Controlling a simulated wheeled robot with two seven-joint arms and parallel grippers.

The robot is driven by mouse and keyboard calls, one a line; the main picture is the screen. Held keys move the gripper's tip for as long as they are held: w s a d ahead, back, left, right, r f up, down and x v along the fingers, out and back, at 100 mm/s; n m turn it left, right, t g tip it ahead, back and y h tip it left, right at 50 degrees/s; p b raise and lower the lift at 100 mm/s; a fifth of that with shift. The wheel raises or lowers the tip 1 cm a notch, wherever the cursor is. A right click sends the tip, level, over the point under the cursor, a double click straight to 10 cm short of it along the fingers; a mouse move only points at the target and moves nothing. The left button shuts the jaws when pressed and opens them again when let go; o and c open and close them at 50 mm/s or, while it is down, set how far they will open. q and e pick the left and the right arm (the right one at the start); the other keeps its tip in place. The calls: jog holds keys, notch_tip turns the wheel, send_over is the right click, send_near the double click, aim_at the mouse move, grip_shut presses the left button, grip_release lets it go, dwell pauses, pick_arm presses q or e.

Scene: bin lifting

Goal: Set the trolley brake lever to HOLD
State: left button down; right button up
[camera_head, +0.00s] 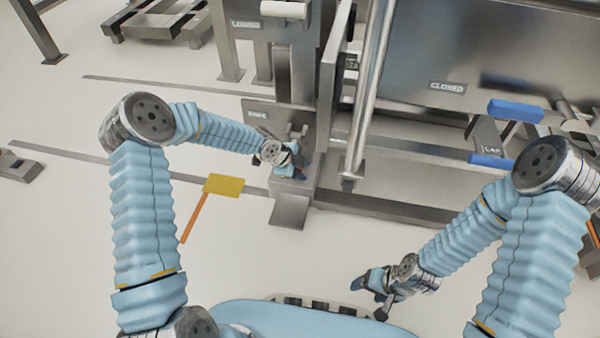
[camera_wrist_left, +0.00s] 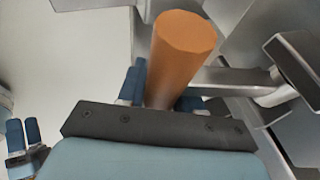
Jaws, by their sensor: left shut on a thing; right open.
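My left gripper (camera_head: 297,166) is low at the trolley's metal post, in front of a grey plate with a small label (camera_head: 257,114) that seems to read BRAKE. In the left wrist view an orange cylindrical handle (camera_wrist_left: 182,42), likely the brake lever's grip, stands between the blue fingers of my left gripper (camera_wrist_left: 160,98), which is shut on it. The lever's base and its HOLD mark are hidden or too small to read. My right gripper (camera_head: 372,288) is open and empty over the floor at the lower right, apart from the lever.
A yellow plate (camera_head: 223,185) with an orange rod lies left of the post. A metal bar (camera_head: 368,90) and a large panel labelled CLOSED (camera_head: 447,87) stand right of the post. Blue handles (camera_head: 515,110) are further right. Pale floor is clear at the lower middle.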

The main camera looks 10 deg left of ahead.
pick_arm(q)
jog(key=shift+w+a+f, duration=0.1)
jog(key=shift+w+f, duration=0.05)
jog(key=shift+w, duration=0.65)
jog(key=c, duration=0.8)
grip_release()
jog(key=shift+a+f, duration=0.1)
jog(key=shift+c, duration=0.2)
jog(key=p+v, duration=0.3)
jog(key=v, duration=1)
jog(key=shift+s, duration=0.4)
